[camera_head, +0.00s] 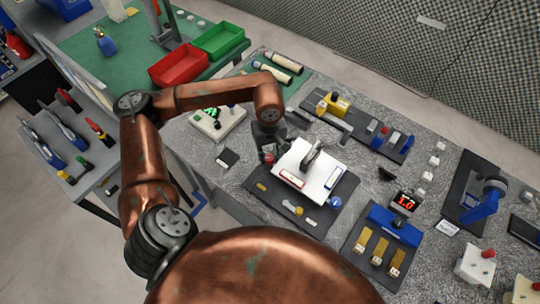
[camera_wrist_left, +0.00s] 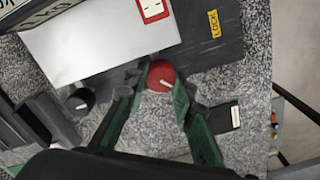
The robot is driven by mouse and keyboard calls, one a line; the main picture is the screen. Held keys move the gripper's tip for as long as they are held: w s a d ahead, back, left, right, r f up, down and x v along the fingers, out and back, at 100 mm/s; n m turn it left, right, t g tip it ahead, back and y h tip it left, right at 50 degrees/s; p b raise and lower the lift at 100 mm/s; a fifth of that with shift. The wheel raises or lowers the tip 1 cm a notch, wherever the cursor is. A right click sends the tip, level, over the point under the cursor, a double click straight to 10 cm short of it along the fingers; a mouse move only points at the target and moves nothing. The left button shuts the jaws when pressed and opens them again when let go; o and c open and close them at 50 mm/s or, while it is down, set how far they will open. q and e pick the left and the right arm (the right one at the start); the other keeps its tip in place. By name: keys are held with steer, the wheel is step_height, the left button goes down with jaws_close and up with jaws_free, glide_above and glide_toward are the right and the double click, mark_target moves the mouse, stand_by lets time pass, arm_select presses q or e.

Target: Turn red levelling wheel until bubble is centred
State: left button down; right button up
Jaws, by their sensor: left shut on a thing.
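The red levelling wheel (camera_wrist_left: 161,75) sits at the edge of a dark base, with a white pointer line on it. My left gripper (camera_wrist_left: 158,92) has its green fingers on both sides of the wheel and is shut on it. In the head view the left gripper (camera_head: 268,152) reaches down to the wheel at the left corner of the white plate (camera_head: 312,168). A red-framed level (camera_head: 292,179) and a blue-framed level (camera_head: 334,179) lie on the plate. The red-framed level also shows in the wrist view (camera_wrist_left: 152,9). The bubble is too small to make out. My right gripper is not in view.
A black knob (camera_wrist_left: 79,99) stands left of the fingers in the wrist view. A grey lever (camera_head: 314,152) stands on the plate. A small dark block (camera_head: 228,158) lies left of the gripper. A display reading 1.0 (camera_head: 405,201) stands to the right.

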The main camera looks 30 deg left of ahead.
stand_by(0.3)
arm_select(q)
steer(key=c, duration=1.6)
jaws_free()
